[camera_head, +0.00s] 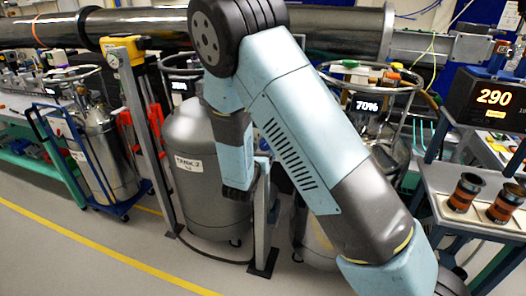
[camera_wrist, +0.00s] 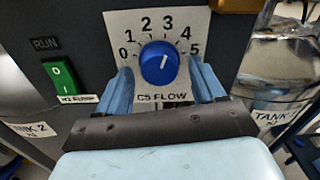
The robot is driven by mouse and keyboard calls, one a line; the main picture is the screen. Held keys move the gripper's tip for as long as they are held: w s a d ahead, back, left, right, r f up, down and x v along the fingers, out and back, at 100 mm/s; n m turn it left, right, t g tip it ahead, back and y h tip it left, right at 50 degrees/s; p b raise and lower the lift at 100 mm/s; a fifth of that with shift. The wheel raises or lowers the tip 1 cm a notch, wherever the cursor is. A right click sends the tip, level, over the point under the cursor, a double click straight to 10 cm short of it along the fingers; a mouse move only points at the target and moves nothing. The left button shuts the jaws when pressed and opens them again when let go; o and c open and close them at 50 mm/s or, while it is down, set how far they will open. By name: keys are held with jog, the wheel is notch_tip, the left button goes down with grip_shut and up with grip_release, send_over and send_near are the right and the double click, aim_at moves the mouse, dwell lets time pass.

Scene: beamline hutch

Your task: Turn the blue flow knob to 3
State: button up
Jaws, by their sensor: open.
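The blue flow knob (camera_wrist: 159,64) is on a white dial plate (camera_wrist: 140,22) marked 0 to 5 and labelled C5 FLOW, in the wrist view. Its short white mark points up and a little right, toward the 3 or just past it to the 4 side; I cannot tell exactly. My gripper (camera_wrist: 161,70) is open, with one blue finger on each side of the knob. There seem to be gaps between fingers and knob, but contact is hard to judge. In the head view my arm hides the knob and its panel.
A green rocker switch (camera_wrist: 62,82) sits left of the dial, close to my left finger. Tank 2 (camera_head: 200,185) and a second tank flank the panel post. A bench (camera_head: 455,195) with two small cans stands at right. Floor is free at front left.

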jog(key=c, duration=1.1)
jog(key=shift+o, duration=0.2)
jog(key=shift+n, duration=0.7)
jog(key=o, duration=1.1)
jog(key=shift+c, duration=0.2)
jog(key=v, duration=1.3)
jog(key=shift+s, duration=0.4)
